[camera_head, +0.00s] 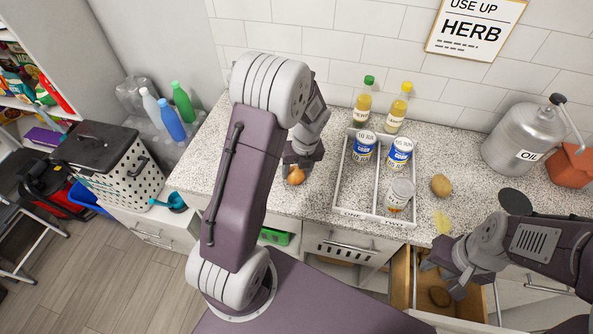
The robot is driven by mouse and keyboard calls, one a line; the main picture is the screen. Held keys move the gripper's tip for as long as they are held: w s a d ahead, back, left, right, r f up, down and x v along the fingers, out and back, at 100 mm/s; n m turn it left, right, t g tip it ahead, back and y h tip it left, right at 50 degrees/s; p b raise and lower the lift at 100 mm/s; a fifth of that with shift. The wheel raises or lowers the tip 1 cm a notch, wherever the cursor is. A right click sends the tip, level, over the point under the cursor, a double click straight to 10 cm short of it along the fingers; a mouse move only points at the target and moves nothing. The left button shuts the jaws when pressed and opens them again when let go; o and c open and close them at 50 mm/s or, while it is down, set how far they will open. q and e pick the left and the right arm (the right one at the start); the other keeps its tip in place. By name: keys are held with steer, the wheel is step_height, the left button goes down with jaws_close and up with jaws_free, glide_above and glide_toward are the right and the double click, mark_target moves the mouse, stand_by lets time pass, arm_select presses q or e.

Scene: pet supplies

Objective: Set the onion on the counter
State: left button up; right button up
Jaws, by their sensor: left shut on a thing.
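The golden-brown onion (296,175) is at the tips of my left gripper (297,166), which is shut on it. The onion is over the speckled counter (318,150), left of the divided tray; I cannot tell whether it touches the surface. My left arm hides part of the counter to the left. My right gripper (442,278) is at the lower right, over the open wooden drawer (401,278). Its fingers look apart with nothing between them. A brown potato (439,296) lies in that drawer.
A divided tray (343,190) holds blue-labelled cans (364,148) and a jar (400,194). Two bottles (362,104) stand behind it. A potato (441,185) and a yellowish piece (441,222) lie right of it. An oil canister (521,139) stands further right.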

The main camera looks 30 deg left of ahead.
mark_target(302, 174)
arm_select(q)
steer(key=shift+s+f, duration=0.1)
steer(key=o, duration=1.5)
steer(key=shift+c, duration=0.2)
step_height(302, 174, up, 12)
steer(key=d+p, duration=0.1)
steer(key=d, duration=0.1)
steer(key=s+d+f+n+h, duration=0.1)
steer(key=s+n, duration=0.5)
steer(key=n, duration=0.8)
steer(key=s+d+f+n+t+h, duration=0.1)
steer(key=s+d+f+n, duration=0.2)
steer(key=s+n, duration=0.4)
steer(key=d+n, duration=0.1)
steer(key=n, duration=0.6)
steer(key=shift+f, duration=0.4)
